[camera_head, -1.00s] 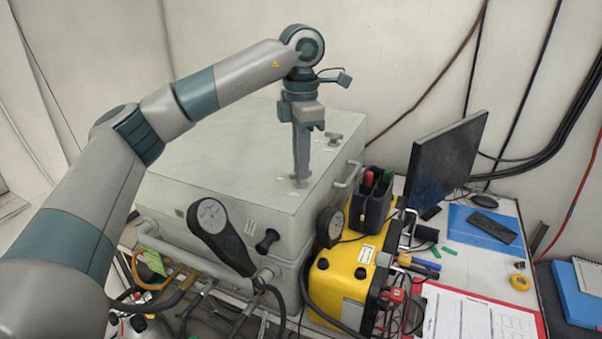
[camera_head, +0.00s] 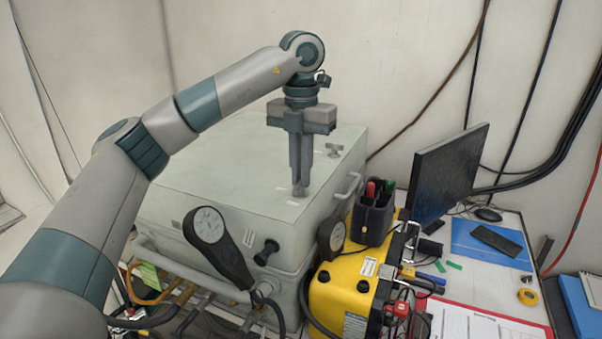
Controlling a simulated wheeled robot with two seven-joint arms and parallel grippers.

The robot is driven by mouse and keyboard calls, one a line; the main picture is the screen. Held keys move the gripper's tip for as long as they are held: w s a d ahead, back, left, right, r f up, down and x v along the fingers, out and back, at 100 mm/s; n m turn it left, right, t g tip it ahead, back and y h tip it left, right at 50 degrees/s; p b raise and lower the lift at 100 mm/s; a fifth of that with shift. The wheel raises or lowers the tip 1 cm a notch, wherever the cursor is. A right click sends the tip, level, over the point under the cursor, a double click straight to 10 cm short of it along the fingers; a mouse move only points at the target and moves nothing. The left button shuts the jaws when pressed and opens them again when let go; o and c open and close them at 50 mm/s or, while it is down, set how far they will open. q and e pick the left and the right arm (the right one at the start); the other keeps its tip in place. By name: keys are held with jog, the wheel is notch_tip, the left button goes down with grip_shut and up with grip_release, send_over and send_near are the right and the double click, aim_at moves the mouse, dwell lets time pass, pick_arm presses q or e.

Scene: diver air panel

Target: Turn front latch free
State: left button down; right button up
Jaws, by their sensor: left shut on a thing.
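The grey-green air panel case (camera_head: 215,165) stands in the middle with its lid flat. My left gripper (camera_head: 300,188) points straight down at the lid's right part, its fingers close together. It is shut on the front latch, a small grey piece on the lid that the fingertips mostly hide. A second latch (camera_head: 333,149), a small T-shaped knob, stands free farther back on the lid. My right gripper is not in view.
A round gauge (camera_head: 209,225) and a black knob (camera_head: 266,252) are on the case's front. A yellow unit (camera_head: 345,290) and a dark tool holder (camera_head: 371,212) stand close on the right. A monitor (camera_head: 443,176) is behind them.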

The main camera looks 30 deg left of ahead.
pick_arm(q)
jog(key=shift+r, duration=0.2)
dwell(0.3)
jog(key=c, duration=1.9)
grip_release()
jog(key=shift+f, duration=0.1)
jog(key=shift+o, duration=0.2)
notch_tip(320, 180, up, 17)
jog(key=shift+r, duration=0.2)
